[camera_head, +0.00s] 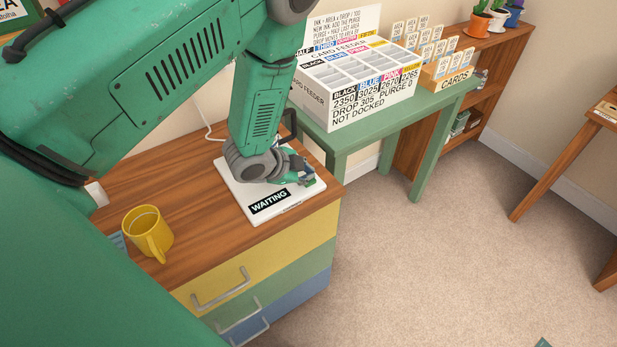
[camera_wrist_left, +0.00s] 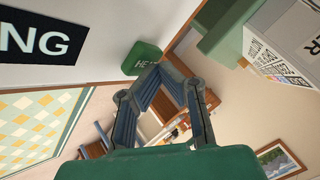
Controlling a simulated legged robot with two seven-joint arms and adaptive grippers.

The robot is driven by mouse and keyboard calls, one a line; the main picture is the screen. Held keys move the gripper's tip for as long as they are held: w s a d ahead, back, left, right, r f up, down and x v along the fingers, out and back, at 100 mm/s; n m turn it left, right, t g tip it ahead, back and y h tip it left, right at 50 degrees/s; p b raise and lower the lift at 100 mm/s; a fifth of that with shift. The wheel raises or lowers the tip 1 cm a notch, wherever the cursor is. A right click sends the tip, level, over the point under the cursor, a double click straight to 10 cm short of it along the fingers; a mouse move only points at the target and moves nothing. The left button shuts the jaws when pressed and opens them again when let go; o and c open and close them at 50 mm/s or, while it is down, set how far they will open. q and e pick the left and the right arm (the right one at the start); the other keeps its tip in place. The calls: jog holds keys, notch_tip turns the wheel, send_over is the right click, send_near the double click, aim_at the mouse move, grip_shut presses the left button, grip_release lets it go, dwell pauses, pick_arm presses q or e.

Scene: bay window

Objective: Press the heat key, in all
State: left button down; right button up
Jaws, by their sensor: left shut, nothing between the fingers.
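A white panel (camera_head: 250,196) lies on top of the wooden-topped drawer chest, with a black label reading WAITING (camera_head: 269,201) along its front edge. My left gripper (camera_head: 308,179) is over the right part of this panel, shut and empty. In the left wrist view, a green key (camera_wrist_left: 141,57) with letters starting HE stands out from the white panel. The fingertips of my left gripper (camera_wrist_left: 158,70) cover the rest of its lettering. I cannot tell whether they touch the key. In the head view the gripper mostly hides the key. My right gripper is not in view.
A yellow mug (camera_head: 148,234) stands at the left of the chest (camera_head: 262,250). A green table (camera_head: 347,137) behind holds a white card feeder (camera_head: 358,112) reading NOT DOCKED and a card rack (camera_head: 446,78).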

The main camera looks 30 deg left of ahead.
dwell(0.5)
pick_arm(q)
jog(key=shift+r+p, duration=0.75)
jog(key=shift+r, duration=0.05)
notch_tip(320, 180, up, 5)
jog(key=p, duration=0.4)
dwell(0.6)
